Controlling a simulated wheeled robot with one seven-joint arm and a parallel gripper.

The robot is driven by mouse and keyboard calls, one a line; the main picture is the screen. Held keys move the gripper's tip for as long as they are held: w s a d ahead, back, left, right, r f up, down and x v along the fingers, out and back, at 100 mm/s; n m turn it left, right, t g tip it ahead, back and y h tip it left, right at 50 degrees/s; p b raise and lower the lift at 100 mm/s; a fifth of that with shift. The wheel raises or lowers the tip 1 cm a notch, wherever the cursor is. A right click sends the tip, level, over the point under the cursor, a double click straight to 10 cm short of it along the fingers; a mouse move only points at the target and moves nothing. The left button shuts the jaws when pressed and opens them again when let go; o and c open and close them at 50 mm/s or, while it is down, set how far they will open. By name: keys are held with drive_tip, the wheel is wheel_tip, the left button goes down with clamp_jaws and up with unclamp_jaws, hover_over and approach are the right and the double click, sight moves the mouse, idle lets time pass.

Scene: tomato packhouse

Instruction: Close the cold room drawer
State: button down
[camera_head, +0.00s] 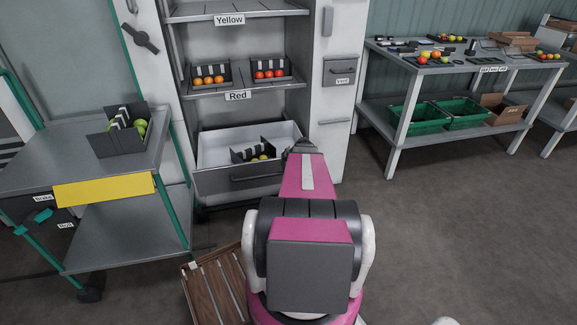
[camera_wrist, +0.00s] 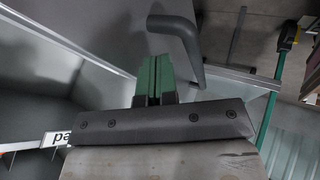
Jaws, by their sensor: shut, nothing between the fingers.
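The cold room drawer (camera_head: 213,182) is the bottom drawer of the white cabinet and stands pulled out in the head view. It has a grey front, a dark bar handle (camera_head: 256,178) and pale inner walls. A black tray (camera_head: 251,155) with yellow tomatoes lies inside it. My arm covers the right part of the drawer front, and my gripper's fingers are hidden in the head view. In the wrist view my gripper (camera_wrist: 154,80) shows green fingers, shut and empty. A dark curved handle (camera_wrist: 187,45) lies close beyond the fingers; I cannot tell whether they touch.
Shelves above the drawer, one labelled Red (camera_head: 237,96), hold trays of tomatoes. A trolley (camera_head: 100,155) with a tray stands at the left. A wooden crate (camera_head: 217,287) is on the floor beside my base. A bench (camera_head: 460,68) stands at the right; the floor before it is clear.

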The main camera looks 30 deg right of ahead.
drive_tip(key=shift+w+d, duration=0.15)
drive_tip(key=shift+w, duration=0.35)
drive_tip(key=w+d, duration=0.4)
drive_tip(key=w, duration=1)
drive_tip(key=w+d, duration=0.4)
drive_tip(key=w, duration=1)
drive_tip(key=shift+w, duration=0.3)
drive_tip(key=shift+w+d, duration=0.1)
drive_tip(key=shift+d, duration=0.05)
